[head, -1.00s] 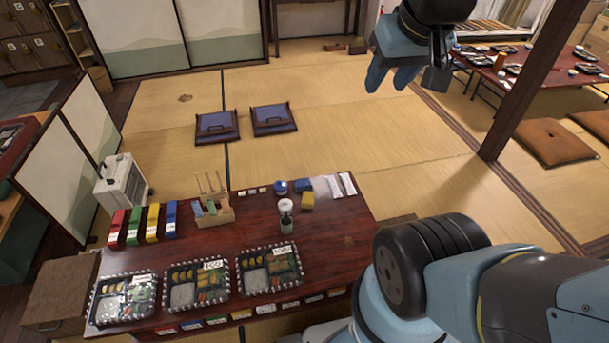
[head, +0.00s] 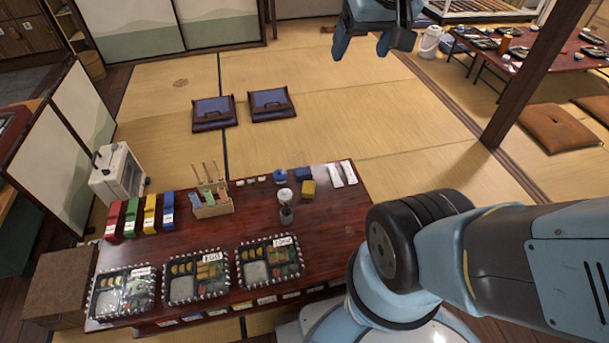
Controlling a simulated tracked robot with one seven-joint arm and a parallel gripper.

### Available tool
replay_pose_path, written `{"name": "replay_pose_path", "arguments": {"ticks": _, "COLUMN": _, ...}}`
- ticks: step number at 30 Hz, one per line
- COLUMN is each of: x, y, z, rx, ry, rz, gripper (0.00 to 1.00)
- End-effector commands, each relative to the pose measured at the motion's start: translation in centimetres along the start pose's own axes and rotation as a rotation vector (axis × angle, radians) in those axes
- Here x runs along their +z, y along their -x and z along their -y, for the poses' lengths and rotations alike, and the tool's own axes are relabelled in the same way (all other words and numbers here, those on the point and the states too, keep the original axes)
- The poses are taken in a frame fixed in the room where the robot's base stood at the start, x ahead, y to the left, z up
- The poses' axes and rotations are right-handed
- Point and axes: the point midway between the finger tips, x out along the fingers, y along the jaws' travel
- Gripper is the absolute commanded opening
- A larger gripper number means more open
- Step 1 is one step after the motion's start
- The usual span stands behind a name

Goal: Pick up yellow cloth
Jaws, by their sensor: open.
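A small folded yellow cloth (head: 308,189) lies on the dark red table near its far edge. It sits beside a folded blue cloth (head: 303,174) and to the right of a small bottle (head: 286,213). My gripper (head: 364,46) is at the top of the view, raised over the tatami floor beyond the table. Its fingers are apart with nothing between them. It is well clear of the yellow cloth, and part of it is cut off by the top edge.
The low table (head: 335,222) also holds several lunch boxes, a wooden caddy (head: 213,207) and red, green, yellow and blue cases at the left. White packets (head: 342,174) lie right of the cloth. A wooden post (head: 530,80) stands at the right. Tatami beyond the table is mostly open.

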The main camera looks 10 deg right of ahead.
Motion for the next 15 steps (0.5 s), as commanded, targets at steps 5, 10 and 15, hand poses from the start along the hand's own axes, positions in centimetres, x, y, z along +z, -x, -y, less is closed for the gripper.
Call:
{"name": "replay_pose_path", "arguments": {"ticks": 5, "x": -4.0, "y": -3.5, "z": 0.7, "rx": -0.031, "ry": -0.013, "rz": 0.019, "gripper": 0.92}}
{"name": "replay_pose_path", "arguments": {"ticks": 10, "x": -7.3, "y": -7.2, "z": 1.4, "rx": -0.057, "ry": -0.031, "rz": 0.029, "gripper": 0.92}}
{"name": "replay_pose_path", "arguments": {"ticks": 15, "x": -10.3, "y": -11.5, "z": 1.8, "rx": -0.076, "ry": -0.052, "rz": 0.039, "gripper": 0.92}}
